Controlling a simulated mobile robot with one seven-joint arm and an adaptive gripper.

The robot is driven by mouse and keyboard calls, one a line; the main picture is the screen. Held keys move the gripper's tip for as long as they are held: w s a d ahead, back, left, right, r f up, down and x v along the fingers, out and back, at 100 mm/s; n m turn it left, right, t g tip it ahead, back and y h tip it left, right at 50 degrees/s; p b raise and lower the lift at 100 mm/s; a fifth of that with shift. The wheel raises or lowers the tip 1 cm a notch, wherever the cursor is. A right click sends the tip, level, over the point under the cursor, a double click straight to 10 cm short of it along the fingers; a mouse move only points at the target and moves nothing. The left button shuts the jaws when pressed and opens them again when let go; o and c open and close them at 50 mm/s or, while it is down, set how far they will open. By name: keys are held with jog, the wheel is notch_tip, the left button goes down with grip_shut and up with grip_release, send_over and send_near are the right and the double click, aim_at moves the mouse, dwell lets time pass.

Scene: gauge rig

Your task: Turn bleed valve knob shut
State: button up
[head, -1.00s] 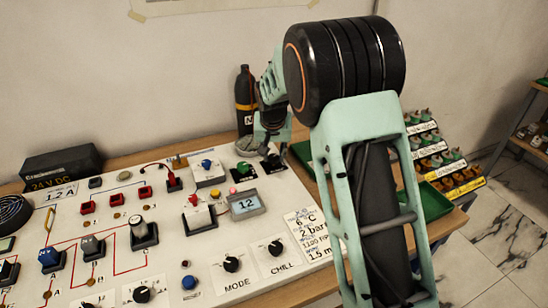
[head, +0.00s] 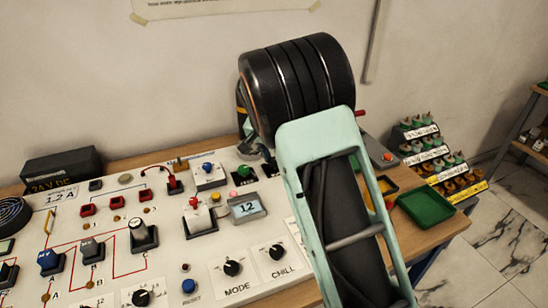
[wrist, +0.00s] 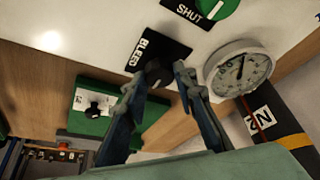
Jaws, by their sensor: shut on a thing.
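The bleed valve knob (wrist: 154,73) is black and sits on a black plate marked BLEED (wrist: 143,50) in the wrist view. My gripper (wrist: 160,80) is shut on this knob, with one blue-grey finger on each side of it. The fingers partly cover the knob, and its pointer direction is hard to read. A green knob (wrist: 222,6) by a SHUT label is at the top edge. In the head view, my arm hides the gripper and the bleed knob.
A round white dial gauge (wrist: 240,68) stands close to the right finger. A dark bottle (wrist: 272,118) with a yellow band is beyond it. A green panel with a small black knob (wrist: 95,110) lies left of the fingers. A green tray (head: 426,207) is at the table's right.

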jog(key=shift+f, duration=0.1)
jog(key=o, duration=1.2)
jog(key=shift+c, duration=0.2)
jog(key=v, duration=1.2)
